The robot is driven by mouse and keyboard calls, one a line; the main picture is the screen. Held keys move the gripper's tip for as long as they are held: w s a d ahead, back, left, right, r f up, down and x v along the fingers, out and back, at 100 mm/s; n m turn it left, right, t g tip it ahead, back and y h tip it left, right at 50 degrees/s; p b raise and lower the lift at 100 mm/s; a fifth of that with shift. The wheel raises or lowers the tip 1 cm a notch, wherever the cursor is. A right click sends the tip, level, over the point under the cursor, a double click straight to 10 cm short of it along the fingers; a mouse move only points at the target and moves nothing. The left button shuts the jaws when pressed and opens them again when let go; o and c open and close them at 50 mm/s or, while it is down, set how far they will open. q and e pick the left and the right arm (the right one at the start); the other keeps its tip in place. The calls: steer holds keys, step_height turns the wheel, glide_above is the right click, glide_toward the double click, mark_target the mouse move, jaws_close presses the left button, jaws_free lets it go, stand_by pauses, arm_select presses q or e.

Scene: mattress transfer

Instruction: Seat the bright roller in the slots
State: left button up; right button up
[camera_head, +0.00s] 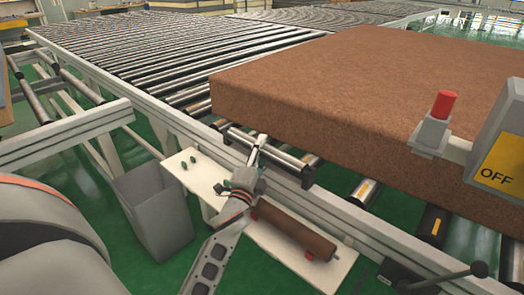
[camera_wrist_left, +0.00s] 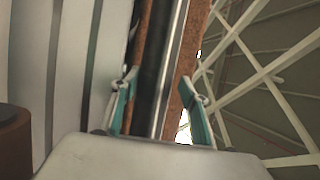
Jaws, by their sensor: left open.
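The bright roller (camera_head: 284,158) is a shiny metal bar lying along the near side of the conveyor, by the front edge of the brown mattress (camera_head: 350,85). Dark brackets show near its ends; I cannot tell whether its ends sit fully in the slots. Contact is not clear. My right gripper is not in view.
A brown roller (camera_head: 298,230) with red ends lies on a white shelf (camera_head: 258,238) below. A grey bin (camera_head: 155,215) stands left. A control box (camera_head: 500,140) marked OFF and a red button (camera_head: 443,104) are right.

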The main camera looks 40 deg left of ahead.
arm_select(q)
steer(key=shift+f, duration=0.65)
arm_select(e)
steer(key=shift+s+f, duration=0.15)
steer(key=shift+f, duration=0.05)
arm_select(q)
steer(key=shift+s+d+f, duration=0.1)
steer(key=shift+s+f, duration=0.05)
steer(key=shift+f, duration=0.15)
steer(key=shift+s+d+f, duration=0.1)
steer(key=shift+s+f, duration=0.05)
steer(key=shift+s, duration=0.2)
steer(key=v, duration=0.4)
steer(key=r+v, duration=0.1)
steer(key=v, duration=0.1)
steer(key=shift+s+f, duration=0.1)
steer(key=shift+s, duration=0.45)
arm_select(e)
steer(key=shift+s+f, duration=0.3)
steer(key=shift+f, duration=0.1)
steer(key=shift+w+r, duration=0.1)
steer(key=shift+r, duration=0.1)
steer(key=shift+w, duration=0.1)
